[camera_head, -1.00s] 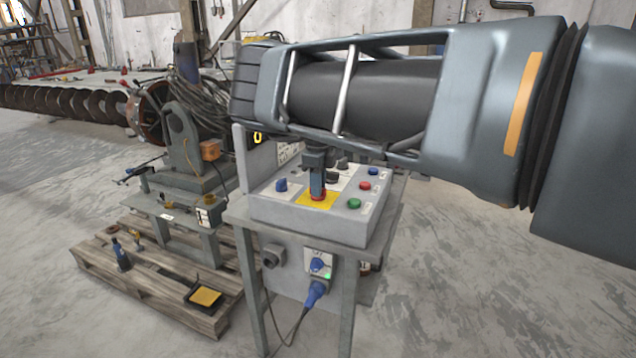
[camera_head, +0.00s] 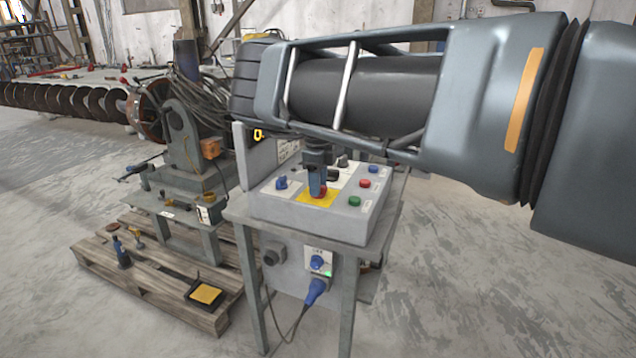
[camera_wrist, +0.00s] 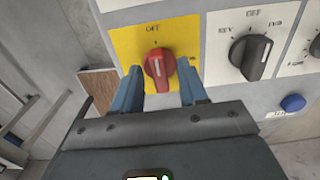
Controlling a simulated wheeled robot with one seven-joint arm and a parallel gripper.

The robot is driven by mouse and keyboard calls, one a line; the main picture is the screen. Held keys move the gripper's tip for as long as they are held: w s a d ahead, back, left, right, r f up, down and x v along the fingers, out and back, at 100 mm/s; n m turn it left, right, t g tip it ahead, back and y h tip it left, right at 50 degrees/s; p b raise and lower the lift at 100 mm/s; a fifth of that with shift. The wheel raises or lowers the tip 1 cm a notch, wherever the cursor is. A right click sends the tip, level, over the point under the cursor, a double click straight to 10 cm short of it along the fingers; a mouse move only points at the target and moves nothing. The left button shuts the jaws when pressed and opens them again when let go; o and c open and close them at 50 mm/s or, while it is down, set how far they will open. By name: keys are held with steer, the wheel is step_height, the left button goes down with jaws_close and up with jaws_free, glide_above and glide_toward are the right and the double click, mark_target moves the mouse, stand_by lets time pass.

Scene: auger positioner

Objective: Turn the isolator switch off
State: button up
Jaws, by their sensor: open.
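The isolator switch is a red rotary knob (camera_wrist: 161,68) on a yellow plate (camera_wrist: 185,33), at the front of the control box's top face. In the wrist view its white line points roughly up toward the mark under the "OFF" label. The knob also shows in the head view (camera_head: 320,191), partly hidden by a finger. My gripper (camera_wrist: 160,84) is open, with one blue finger on each side of the knob's lower part. The fingers look apart from the knob; contact cannot be told. In the head view my gripper (camera_head: 317,184) points down at the yellow plate.
A black selector (camera_wrist: 250,55) sits right of the yellow plate, with a blue button (camera_wrist: 293,103) below. Red (camera_head: 364,183) and green (camera_head: 354,201) buttons lie to the right on the box (camera_head: 300,219). A pallet (camera_head: 150,275) stands on the floor at left.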

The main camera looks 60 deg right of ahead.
steer(key=shift+r+b, duration=0.4)
steer(key=shift+r, duration=3.5)
